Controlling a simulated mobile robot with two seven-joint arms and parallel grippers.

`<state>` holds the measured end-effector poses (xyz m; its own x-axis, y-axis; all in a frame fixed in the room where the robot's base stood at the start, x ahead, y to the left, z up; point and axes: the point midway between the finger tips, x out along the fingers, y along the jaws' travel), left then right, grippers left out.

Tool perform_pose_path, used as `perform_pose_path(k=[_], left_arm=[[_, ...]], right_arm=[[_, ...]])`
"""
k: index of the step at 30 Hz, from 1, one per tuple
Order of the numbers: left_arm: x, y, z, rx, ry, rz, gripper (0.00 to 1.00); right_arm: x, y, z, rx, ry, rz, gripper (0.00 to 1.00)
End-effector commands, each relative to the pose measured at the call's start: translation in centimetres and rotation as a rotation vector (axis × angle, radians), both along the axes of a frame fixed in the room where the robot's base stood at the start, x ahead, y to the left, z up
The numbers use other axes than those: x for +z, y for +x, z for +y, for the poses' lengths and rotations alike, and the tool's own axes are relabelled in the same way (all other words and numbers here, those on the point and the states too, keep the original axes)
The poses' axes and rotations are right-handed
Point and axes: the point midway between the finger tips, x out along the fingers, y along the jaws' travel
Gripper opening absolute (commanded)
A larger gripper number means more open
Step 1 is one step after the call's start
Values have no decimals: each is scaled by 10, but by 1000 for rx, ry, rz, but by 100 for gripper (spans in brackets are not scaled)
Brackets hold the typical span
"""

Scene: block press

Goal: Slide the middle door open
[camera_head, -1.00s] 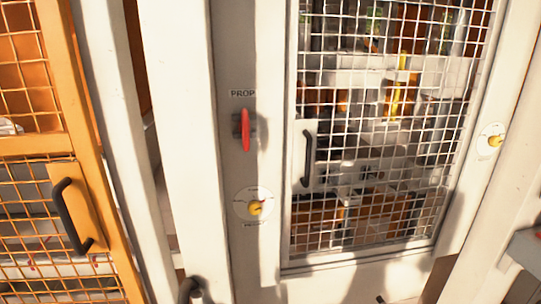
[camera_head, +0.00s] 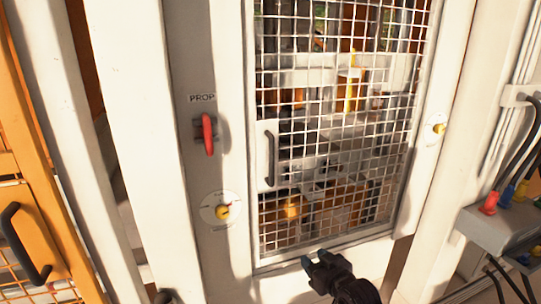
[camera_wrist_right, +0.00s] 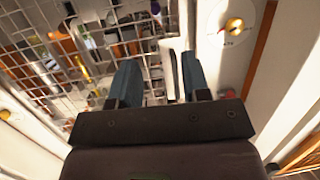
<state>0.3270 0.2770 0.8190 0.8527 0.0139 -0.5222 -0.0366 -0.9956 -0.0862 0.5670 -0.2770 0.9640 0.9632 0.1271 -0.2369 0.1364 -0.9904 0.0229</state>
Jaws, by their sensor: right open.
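The middle door (camera_head: 330,150) is a wire-mesh panel in a white frame, and it looks closed. Its dark vertical handle (camera_head: 270,158) is on a white plate at the door's left edge. My right gripper (camera_head: 316,259) is in front of the door's bottom edge, below and right of the handle, apart from it. In the right wrist view its two bluish fingers (camera_wrist_right: 158,80) are spread with nothing between them, and the mesh (camera_wrist_right: 60,60) shows beyond. My left gripper is not in view.
A red lever (camera_head: 208,134) marked PROP and a yellow knob (camera_head: 222,211) are on the post left of the door. An orange mesh door with a black handle (camera_head: 22,243) is at far left. A grey box (camera_head: 490,228) with coloured plugs juts out at right.

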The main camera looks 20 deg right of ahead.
Motion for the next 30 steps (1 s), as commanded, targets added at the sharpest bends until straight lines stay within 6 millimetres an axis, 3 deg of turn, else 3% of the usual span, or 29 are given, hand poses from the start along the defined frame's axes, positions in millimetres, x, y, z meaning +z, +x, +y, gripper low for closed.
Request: perform_pose_path(k=[1, 6, 12, 18, 23, 30], left_arm=[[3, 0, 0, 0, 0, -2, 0], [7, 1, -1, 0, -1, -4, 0], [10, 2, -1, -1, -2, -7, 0], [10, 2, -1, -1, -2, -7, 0], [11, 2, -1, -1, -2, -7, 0], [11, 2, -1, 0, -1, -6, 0]], right_arm=[[28, 23, 1, 12, 5, -38, 43], [106, 79, 7, 52, 34, -131, 43], [174, 115, 13, 84, 58, -206, 43], [199, 128, 16, 96, 69, -230, 43], [200, 141, 19, 97, 70, -231, 43], [200, 175, 27, 95, 68, -230, 43]])
